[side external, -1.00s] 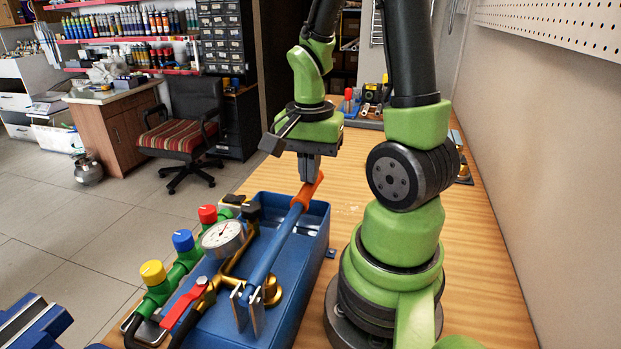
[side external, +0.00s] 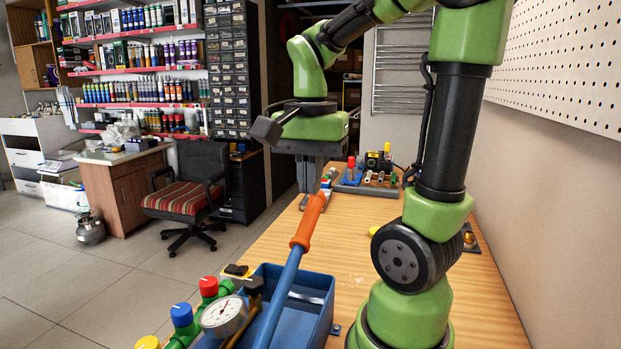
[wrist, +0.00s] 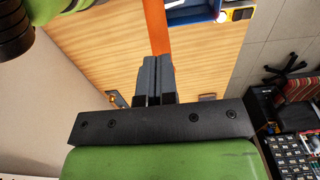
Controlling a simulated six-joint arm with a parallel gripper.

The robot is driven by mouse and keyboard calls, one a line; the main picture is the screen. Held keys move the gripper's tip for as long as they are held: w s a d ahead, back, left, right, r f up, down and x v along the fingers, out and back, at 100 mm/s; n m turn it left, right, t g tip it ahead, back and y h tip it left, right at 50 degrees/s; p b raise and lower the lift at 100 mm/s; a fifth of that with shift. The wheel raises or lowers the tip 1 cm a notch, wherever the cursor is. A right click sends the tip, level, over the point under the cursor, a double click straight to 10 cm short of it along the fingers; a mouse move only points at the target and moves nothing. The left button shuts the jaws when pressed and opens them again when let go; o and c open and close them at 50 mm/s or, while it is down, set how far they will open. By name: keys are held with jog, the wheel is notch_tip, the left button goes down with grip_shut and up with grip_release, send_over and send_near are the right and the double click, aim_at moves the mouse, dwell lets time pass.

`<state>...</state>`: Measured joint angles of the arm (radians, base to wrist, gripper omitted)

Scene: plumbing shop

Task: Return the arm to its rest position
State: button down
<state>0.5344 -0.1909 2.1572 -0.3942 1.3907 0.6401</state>
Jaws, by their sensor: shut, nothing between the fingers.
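My gripper (side external: 309,186) is in the middle of the side view, its fingers pointing down and closed together, with nothing held. In the wrist view its closed fingers (wrist: 155,72) stand in front of the orange handle end. The lever has a blue shaft (side external: 277,300) and an orange grip (side external: 308,222); it rises tilted from the blue bin. In the side view the orange grip's top lies just below the fingertips. In the wrist view the orange grip (wrist: 156,25) runs up behind the fingers; the gap between them cannot be judged.
The blue bin (side external: 322,322) sits on the wooden bench (side external: 370,235). Red and blue valve knobs (side external: 182,314) and a pressure gauge (side external: 224,314) stand left of the lever. A tool tray (side external: 368,188) is at the bench's far end. A pegboard wall (side external: 560,65) is at right.

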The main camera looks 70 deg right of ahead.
jog(key=shift+r, duration=2.5)
